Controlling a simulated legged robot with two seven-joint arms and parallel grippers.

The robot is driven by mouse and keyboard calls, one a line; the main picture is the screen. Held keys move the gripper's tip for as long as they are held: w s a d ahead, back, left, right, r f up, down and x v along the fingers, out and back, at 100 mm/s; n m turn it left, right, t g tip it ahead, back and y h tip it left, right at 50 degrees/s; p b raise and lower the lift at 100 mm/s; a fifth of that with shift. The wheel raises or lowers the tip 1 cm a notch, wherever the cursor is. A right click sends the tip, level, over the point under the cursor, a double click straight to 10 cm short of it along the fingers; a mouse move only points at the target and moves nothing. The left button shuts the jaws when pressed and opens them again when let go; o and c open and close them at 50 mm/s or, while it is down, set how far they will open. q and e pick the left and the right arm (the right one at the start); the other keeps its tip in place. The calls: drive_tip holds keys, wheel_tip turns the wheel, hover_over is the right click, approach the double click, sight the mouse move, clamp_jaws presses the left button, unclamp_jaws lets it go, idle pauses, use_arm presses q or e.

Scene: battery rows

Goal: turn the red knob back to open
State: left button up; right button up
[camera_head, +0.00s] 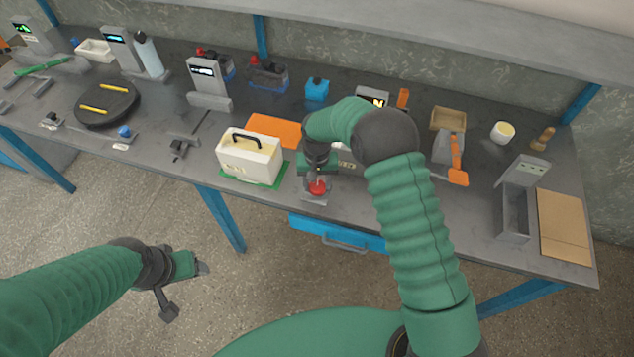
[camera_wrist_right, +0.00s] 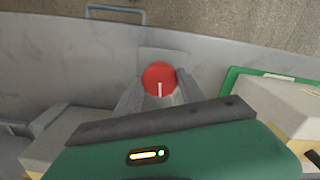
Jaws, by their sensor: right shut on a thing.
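The red knob (camera_head: 318,187) sits on a small grey base (camera_head: 316,199) at the front edge of the workbench. It shows as a round red disc with a white mark in the right wrist view (camera_wrist_right: 160,79). My right gripper (camera_head: 317,178) reaches down over it, its fingers shut on the knob from both sides. The white mark points toward the gripper body in the wrist view. My left gripper (camera_head: 185,285) hangs in front of the bench over the floor, away from everything; its jaw opening is not clear.
A cream battery (camera_head: 250,158) with a black handle stands on a green mat left of the knob. A blue drawer (camera_head: 340,236) is below the bench edge. An orange mat (camera_head: 275,129) lies behind. A grey bin (camera_head: 514,214) and brown board (camera_head: 563,226) are at the right.

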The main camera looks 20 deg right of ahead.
drive_tip(key=n, duration=0.4)
drive_tip(key=shift+w+r+n, duration=0.25)
drive_tip(key=shift+n, duration=0.05)
drive_tip(key=n, duration=0.4)
drive_tip(key=shift+n+p, duration=0.3)
drive_tip(key=shift+p, duration=0.05)
drive_tip(key=n, duration=0.4)
drive_tip(key=shift+d, duration=0.1)
drive_tip(key=n+p, duration=0.1)
drive_tip(key=n, duration=0.7)
drive_tip(key=shift+n, duration=0.3)
drive_tip(key=n+p, duration=0.1)
drive_tip(key=n, duration=0.3)
drive_tip(key=shift+n, duration=0.3)
drive_tip(key=n, duration=0.3)
drive_tip(key=shift+n, duration=0.3)
drive_tip(key=shift+w+n+p, duration=0.1)
drive_tip(key=shift+n+p, duration=0.35)
drive_tip(key=shift+n, duration=1.45)
